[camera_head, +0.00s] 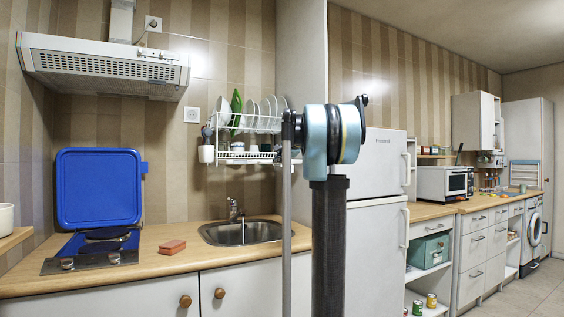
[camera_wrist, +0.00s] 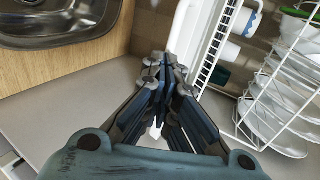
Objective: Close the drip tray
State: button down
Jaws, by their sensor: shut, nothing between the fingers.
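The hob (camera_head: 95,257) sits at the left end of the wooden counter. Its blue lid (camera_head: 99,188) stands upright behind it, so the burner is uncovered. I cannot make out which part is a drip tray; none is clearly visible as a separate piece. My gripper (camera_wrist: 166,68) shows in the wrist view with its dark fingers together and nothing between them. It is between the sink and the dish rack in that view, and the hob is out of that view. In the head view my arm stands in the middle, right of the hob, and the fingertips cannot be made out.
A steel sink (camera_head: 243,233) is set in the counter; it also shows in the wrist view (camera_wrist: 60,24). A red sponge (camera_head: 172,247) lies between hob and sink. The white dish rack (camera_head: 246,122) with plates hangs above the sink. A range hood (camera_head: 105,65) overhangs the hob.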

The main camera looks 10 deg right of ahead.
jog(key=shift+w+a, duration=0.1)
jog(key=shift+w, duration=0.25)
jog(key=w+a, duration=0.1)
jog(key=w, duration=0.3)
jog(key=w+a, duration=0.2)
jog(key=w, duration=0.3)
jog(key=w+a, duration=0.1)
jog(key=w, duration=0.4)
jog(key=shift+w+a, duration=0.1)
jog(key=shift+a, duration=0.2)
